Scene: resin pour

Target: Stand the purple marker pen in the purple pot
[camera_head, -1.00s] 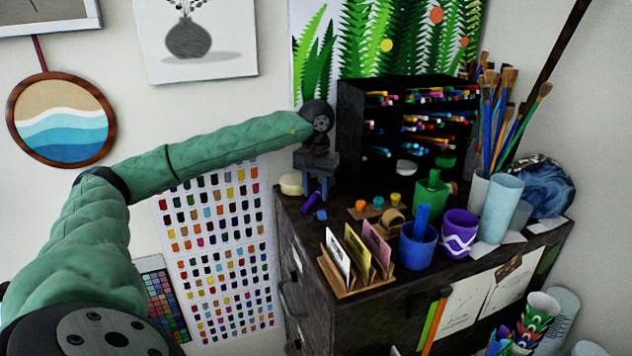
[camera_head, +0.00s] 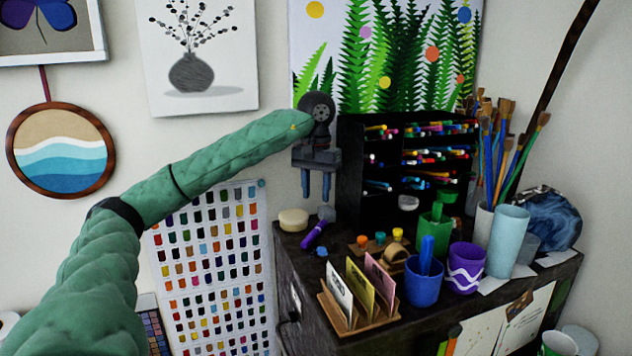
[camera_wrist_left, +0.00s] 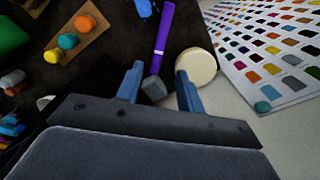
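The purple marker pen (camera_head: 314,235) lies on the dark cabinet top near its left end, with a grey piece (camera_head: 326,213) at its far end. My left gripper (camera_head: 316,198) is open and empty above it, fingers pointing down. In the left wrist view the purple pen (camera_wrist_left: 163,32) runs away from the gripper (camera_wrist_left: 158,88), and the grey piece (camera_wrist_left: 152,89) shows between the spread fingertips. The purple pot (camera_head: 465,270), with a white zigzag band, stands at the cabinet's front right; no pen shows in it. My right gripper is not in view.
A blue pot (camera_head: 422,284) with a blue pen stands left of the purple pot, a green pot (camera_head: 432,230) behind. A card holder (camera_head: 352,314) sits at the front edge, a black pen rack (camera_head: 352,190) at the back. A cream disc (camera_head: 293,220) lies beside the pen.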

